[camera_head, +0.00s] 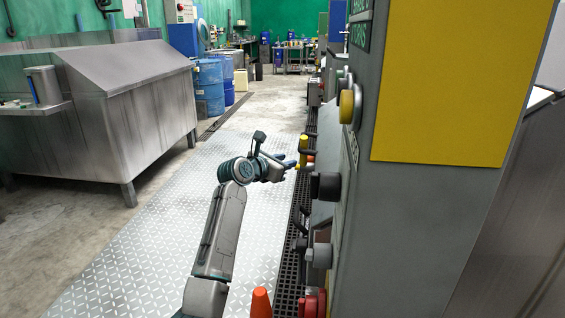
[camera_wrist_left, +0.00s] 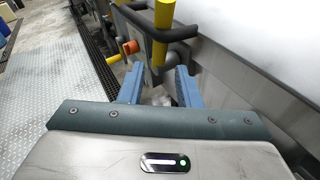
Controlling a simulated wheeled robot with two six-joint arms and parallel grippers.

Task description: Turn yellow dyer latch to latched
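A yellow upright handle (camera_wrist_left: 162,33) on a black bar shows at the top middle of the left wrist view, just beyond the fingertips. It also shows in the head view as a small yellow post (camera_head: 303,147) along the row of machines. My left gripper (camera_wrist_left: 159,68) is open, its two blue fingers apart with nothing held between them. In the head view my left gripper (camera_head: 290,166) is close to the yellow handle, on its left side; I cannot tell whether they touch. My right gripper is in neither view.
An orange knob (camera_wrist_left: 130,47) sits just left of the yellow handle. A grey cabinet with a yellow panel (camera_head: 450,80) and protruding buttons stands close on the right. A steel tank (camera_head: 130,90) stands left. The tread-plate floor (camera_head: 150,240) between is clear.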

